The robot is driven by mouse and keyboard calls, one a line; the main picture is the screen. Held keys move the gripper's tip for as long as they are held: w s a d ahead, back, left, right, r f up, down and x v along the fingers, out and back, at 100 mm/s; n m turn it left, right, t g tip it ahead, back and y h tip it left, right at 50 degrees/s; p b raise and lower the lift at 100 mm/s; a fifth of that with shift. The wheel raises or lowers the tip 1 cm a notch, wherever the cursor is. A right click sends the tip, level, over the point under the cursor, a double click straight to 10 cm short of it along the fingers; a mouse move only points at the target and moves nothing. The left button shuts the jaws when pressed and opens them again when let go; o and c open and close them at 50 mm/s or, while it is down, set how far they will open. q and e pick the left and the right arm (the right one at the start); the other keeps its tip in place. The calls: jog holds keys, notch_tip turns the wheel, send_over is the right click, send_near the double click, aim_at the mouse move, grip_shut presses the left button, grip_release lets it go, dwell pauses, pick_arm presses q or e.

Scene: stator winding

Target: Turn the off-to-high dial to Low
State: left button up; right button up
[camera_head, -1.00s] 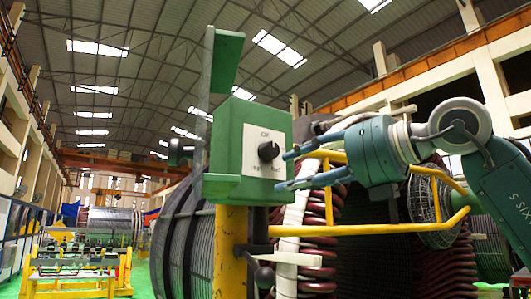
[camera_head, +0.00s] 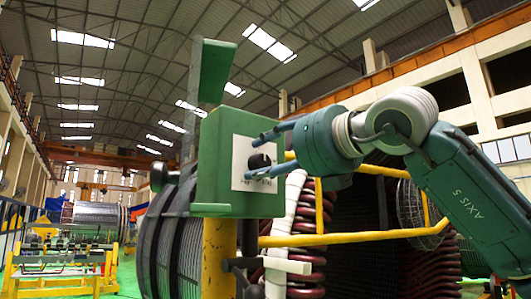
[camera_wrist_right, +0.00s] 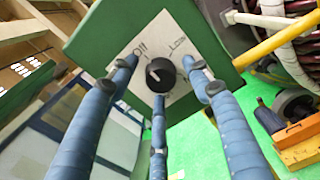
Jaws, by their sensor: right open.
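The black dial knob (camera_head: 259,161) sits on a white label plate on the front of a green control box (camera_head: 213,180). My right gripper (camera_head: 268,152) is at the box face, its blue fingers spread beside the knob. In the right wrist view, the knob (camera_wrist_right: 160,74) lies between the three open fingers of my right gripper (camera_wrist_right: 158,80), with no clear contact. A pale mark shows on the knob's left side. "Off" reads at the plate's upper left and "Low" at its upper right; the other labels are hidden or unreadable. My left gripper is not in view.
A yellow post (camera_head: 219,255) carries the box, and a green upright plate (camera_head: 216,70) rises above it. A yellow rail (camera_head: 365,238) and dark red coils (camera_head: 305,225) stand behind and below my right arm. A yellow-framed stand (camera_head: 60,270) is far left.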

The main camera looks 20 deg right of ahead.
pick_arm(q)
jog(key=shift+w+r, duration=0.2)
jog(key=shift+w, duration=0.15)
pick_arm(e)
jog(key=shift+w+a, duration=0.1)
jog(key=shift+w, duration=0.25)
jog(key=c, duration=1.2)
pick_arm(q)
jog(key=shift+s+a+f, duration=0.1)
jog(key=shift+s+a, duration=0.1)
pick_arm(e)
jog(key=shift+o, duration=0.2)
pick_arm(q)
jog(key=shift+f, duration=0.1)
